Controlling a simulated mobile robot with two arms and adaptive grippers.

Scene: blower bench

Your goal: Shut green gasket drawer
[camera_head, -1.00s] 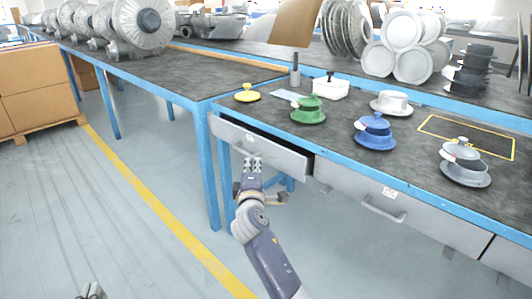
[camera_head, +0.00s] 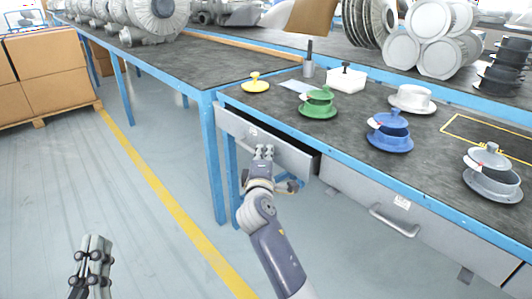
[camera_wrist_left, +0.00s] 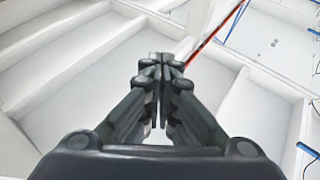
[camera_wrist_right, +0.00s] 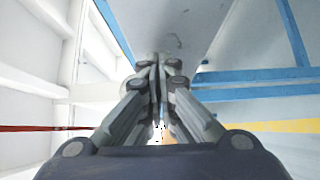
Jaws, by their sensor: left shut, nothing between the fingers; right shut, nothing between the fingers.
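The drawer at the left end of the bench (camera_head: 285,151) stands partly open, with a dark gap behind its top edge. Its front is grey with a small white label; I see no green on it. A green flanged part (camera_head: 319,103) sits on the bench top above it. My right gripper (camera_head: 264,150) is shut and empty at the drawer's front; I cannot tell whether it touches. In the right wrist view its fingertips (camera_wrist_right: 160,62) point toward a grey surface. My left gripper (camera_head: 95,243) is shut and empty over the floor, far left of the drawer.
A second grey drawer (camera_head: 365,205) with a bar handle is to the right and looks closed. A blue bench leg (camera_head: 212,165) stands left of the open drawer. Yellow (camera_head: 255,83), blue (camera_head: 390,131) and grey (camera_head: 491,173) parts stand on the bench.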

